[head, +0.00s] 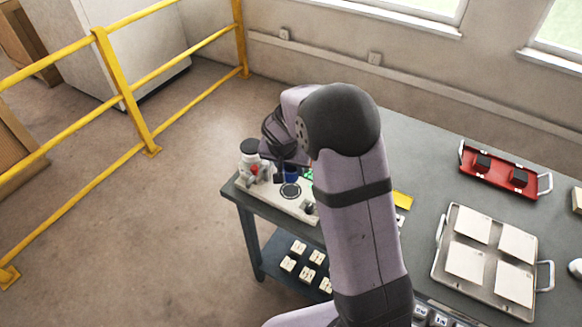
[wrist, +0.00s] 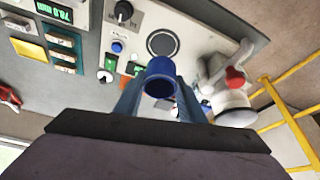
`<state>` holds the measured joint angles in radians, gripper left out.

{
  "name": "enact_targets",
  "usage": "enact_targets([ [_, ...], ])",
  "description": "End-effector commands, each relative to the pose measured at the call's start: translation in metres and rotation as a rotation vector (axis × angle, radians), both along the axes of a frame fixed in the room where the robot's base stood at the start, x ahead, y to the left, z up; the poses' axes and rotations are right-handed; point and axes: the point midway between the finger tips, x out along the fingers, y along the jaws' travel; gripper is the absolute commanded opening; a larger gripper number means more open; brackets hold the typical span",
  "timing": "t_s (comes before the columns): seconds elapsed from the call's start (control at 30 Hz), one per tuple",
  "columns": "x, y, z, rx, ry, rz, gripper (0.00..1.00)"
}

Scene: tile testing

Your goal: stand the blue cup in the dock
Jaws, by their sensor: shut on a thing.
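The blue cup (wrist: 160,78) is between the two fingers of my gripper (wrist: 161,93) in the wrist view, with its round opening towards the camera. In the head view a bit of the blue cup (head: 291,174) shows below my gripper (head: 288,163), mostly hidden by my wrist. A dark round ring on the pale panel, which looks like the dock (wrist: 162,42), lies just beyond the cup in the wrist view. The same ring (head: 290,191) shows in front of the cup in the head view. The cup is apart from it in both pictures; its height above the panel is hard to tell.
A white device with a red knob (wrist: 234,78) stands right beside the ring. A black knob (wrist: 123,11), buttons and small displays lie to its left. A red tray (head: 505,172) and a metal tray with white tiles (head: 490,255) are farther right on the table (head: 420,150).

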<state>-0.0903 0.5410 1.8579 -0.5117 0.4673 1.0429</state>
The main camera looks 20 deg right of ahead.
Motion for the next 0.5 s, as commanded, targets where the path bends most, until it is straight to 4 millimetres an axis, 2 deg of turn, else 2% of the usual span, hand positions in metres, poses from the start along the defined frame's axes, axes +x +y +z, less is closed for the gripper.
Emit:
enact_targets([
  [0.5, 0.0, 0.0, -0.043, 0.0, 0.001, 0.002, 0.1],
])
